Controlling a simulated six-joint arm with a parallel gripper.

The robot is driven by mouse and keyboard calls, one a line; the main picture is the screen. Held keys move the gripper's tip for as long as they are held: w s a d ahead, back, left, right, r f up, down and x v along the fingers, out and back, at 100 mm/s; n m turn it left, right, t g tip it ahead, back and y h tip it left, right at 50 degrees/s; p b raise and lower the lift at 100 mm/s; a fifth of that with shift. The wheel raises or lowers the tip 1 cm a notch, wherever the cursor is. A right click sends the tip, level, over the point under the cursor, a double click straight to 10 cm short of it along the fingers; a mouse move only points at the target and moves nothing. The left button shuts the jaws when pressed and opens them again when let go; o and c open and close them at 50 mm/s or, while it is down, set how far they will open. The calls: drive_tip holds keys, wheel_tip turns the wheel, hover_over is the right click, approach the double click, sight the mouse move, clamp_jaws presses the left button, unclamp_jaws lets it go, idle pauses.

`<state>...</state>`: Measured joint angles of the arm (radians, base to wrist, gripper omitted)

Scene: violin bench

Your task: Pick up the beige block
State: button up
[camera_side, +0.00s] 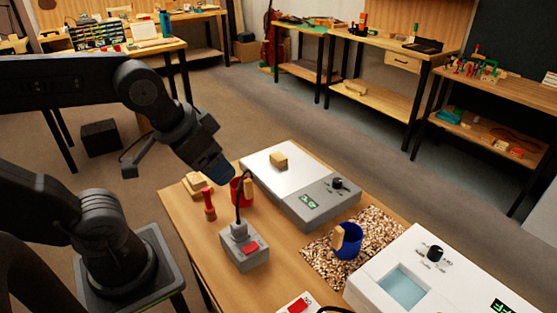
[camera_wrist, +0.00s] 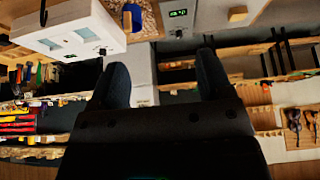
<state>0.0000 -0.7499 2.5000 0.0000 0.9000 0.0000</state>
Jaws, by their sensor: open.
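A beige block (camera_side: 278,160) lies on the bright top of a grey hot-plate-like device (camera_side: 258,170). A beige block also shows at the top of the wrist view (camera_wrist: 237,14), on a pale surface. My gripper (camera_side: 222,173) is above the bench, left of the device and apart from the block. In the wrist view my gripper (camera_wrist: 163,78) has its two dark fingers spread, with nothing between them. Beige blocks (camera_side: 195,184) lie at the bench's left edge, partly hidden. Beige pieces also show at the red cup and blue cup.
A red cup (camera_side: 236,192), a red-handled tool (camera_side: 209,205) and a grey box with a cable (camera_side: 244,252) stand below my gripper. A blue cup (camera_side: 350,245) stands on a speckled mat (camera_side: 375,234). A white bath device (camera_side: 440,270) is at the right.

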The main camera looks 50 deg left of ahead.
drive_tip(key=w+a+r+n+g, duration=0.1)
drive_tip(key=w+a+r+n, duration=0.1)
drive_tip(key=w, duration=0.3)
drive_tip(key=w+a+r+n, duration=0.1)
drive_tip(key=w+a+n, duration=0.15)
drive_tip(key=w, duration=0.25)
drive_tip(key=n+g, duration=0.5)
drive_tip(key=n, duration=0.9)
hover_over(276, 154)
wheel_tip(276, 154, down, 16)
drive_tip(key=shift+m, duration=0.25)
wheel_tip(276, 154, down, 14)
drive_tip(key=shift+r, duration=0.2)
drive_tip(key=shift+c, duration=0.3)
drive_tip(key=c, duration=0.9)
